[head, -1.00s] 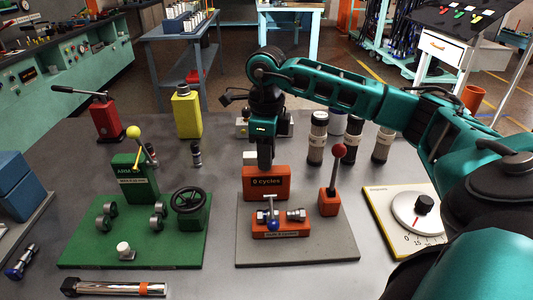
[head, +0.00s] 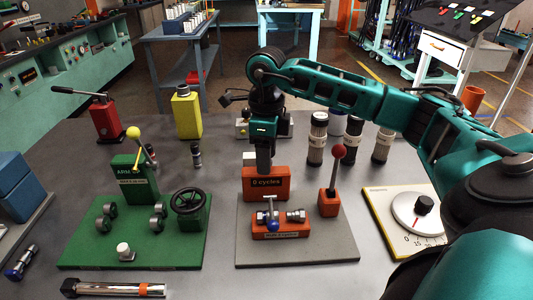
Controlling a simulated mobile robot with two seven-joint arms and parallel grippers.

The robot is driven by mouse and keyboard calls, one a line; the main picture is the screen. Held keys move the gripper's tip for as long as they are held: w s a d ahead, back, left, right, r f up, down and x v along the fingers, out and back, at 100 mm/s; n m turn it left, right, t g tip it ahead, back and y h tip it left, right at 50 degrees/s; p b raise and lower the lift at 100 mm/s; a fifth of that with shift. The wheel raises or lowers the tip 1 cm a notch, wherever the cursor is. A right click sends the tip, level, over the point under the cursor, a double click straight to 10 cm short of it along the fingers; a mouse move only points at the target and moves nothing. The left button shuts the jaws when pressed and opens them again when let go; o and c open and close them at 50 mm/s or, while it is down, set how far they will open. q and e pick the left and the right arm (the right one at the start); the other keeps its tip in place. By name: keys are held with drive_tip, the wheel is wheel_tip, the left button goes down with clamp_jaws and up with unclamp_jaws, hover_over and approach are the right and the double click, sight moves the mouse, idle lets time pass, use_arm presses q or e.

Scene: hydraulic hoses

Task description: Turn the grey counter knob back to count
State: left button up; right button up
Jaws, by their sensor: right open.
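The orange counter box (head: 266,184) stands at the back of the grey plate (head: 335,249) and its label reads "0 cycles". A pale block shows on its top left; I cannot make out a grey knob, which may be hidden behind my gripper. My right gripper (head: 264,168) points down at the top of the counter box. It is open, though its fingers overlap in this view, and I cannot tell whether they touch anything. My left gripper is not in view.
On the grey plate are a red-knobbed lever (head: 338,153) and an orange clamp block (head: 280,227). A green fixture board (head: 95,252) lies to the left, a dial gauge (head: 417,213) to the right. Dark and white cylinders (head: 317,140) stand behind.

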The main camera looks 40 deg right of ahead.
drive_tip(key=shift+r, duration=0.1)
wheel_tip(320, 180, up, 13)
drive_tip(key=p, duration=0.2)
idle(0.7)
